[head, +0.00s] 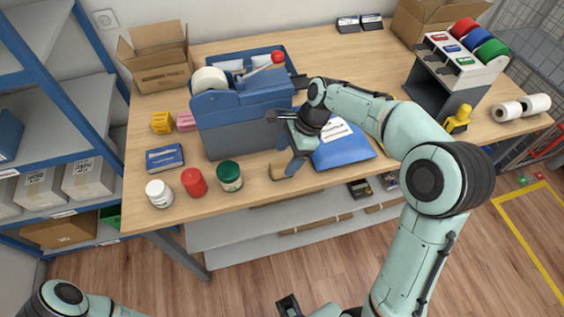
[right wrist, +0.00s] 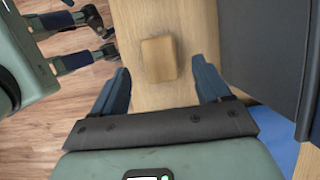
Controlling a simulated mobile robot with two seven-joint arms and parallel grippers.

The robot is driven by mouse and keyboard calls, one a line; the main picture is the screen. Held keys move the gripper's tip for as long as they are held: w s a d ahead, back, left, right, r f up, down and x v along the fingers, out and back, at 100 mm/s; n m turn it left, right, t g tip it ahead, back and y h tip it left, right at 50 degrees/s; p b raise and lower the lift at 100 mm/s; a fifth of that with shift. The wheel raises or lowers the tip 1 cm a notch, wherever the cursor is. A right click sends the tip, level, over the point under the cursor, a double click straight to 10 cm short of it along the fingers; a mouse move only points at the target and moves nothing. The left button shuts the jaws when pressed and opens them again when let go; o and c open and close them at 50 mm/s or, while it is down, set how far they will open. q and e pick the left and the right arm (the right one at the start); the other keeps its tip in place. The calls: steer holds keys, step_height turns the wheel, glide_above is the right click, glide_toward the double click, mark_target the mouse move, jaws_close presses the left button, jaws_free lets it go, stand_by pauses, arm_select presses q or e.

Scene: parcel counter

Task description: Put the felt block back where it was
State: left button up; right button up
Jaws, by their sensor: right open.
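The tan block (right wrist: 160,60), which looks like the felt block, lies on the wooden counter near its front edge. In the head view it shows partly (head: 278,172) beside a finger of my right gripper. My right gripper (head: 282,143) is open and empty, reaching down over the front of the counter. In the right wrist view its two blue fingers stand apart on either side of the block, with wood showing between. My left gripper (head: 290,305) shows only as a dark part at the bottom of the head view; its jaws are unclear.
A blue-grey tape dispenser (head: 240,105) stands left of my right gripper. Green (head: 230,176), red (head: 194,182) and white (head: 159,193) jars line the front left. A blue mailer (head: 343,150) lies right of the gripper, partly under my arm. The back middle is mostly clear.

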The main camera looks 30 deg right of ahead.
steer(key=v, duration=0.7)
steer(key=shift+p, duration=0.45)
